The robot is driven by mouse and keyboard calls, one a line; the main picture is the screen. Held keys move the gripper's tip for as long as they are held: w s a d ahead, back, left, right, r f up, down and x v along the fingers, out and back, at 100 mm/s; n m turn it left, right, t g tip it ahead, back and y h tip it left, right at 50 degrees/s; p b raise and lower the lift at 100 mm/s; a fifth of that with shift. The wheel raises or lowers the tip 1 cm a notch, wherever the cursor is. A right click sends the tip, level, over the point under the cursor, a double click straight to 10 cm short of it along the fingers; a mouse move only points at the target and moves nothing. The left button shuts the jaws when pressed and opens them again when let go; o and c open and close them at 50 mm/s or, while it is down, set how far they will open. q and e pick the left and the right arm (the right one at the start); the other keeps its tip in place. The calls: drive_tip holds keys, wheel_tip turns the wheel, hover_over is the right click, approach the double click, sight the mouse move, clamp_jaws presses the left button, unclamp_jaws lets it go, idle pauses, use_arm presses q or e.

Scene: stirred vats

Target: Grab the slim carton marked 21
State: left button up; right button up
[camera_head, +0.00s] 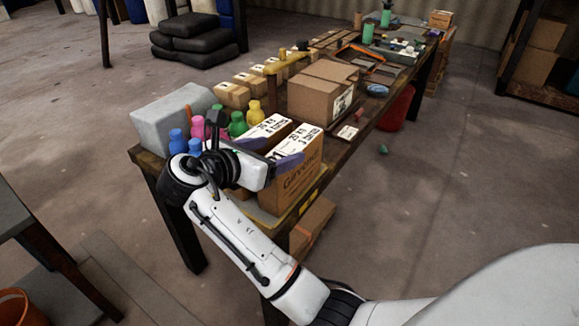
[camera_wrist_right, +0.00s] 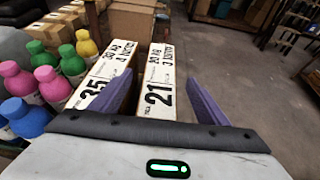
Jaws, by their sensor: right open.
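The slim carton marked 21 (camera_head: 303,180) is brown with a white printed top and stands upright at the table's near end. In the right wrist view its top (camera_wrist_right: 160,95) shows the 21 between my finger pads. My right gripper (camera_head: 290,147) is open, with purple fingers above the carton. In the wrist view the gripper (camera_wrist_right: 161,78) has its left finger over the gap beside a second slim carton marked 35 (camera_wrist_right: 108,68), and its right finger over the free side. I cannot tell whether the fingers touch the carton. My left gripper is not in view.
Several coloured bottles (camera_head: 238,124) and a grey block (camera_head: 172,110) stand left of the cartons. A larger brown box (camera_head: 312,98) is behind them on the wooden table. Open floor (camera_head: 440,190) lies to the right.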

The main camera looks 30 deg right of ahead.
sight(288, 148)
drive_tip(key=x, duration=0.4)
drive_tip(key=b+x, duration=0.1)
drive_tip(key=x, duration=0.2)
drive_tip(key=shift+f, duration=0.4)
drive_tip(key=shift+a, duration=0.1)
clamp_jaws()
drive_tip(key=shift+r, duration=0.15)
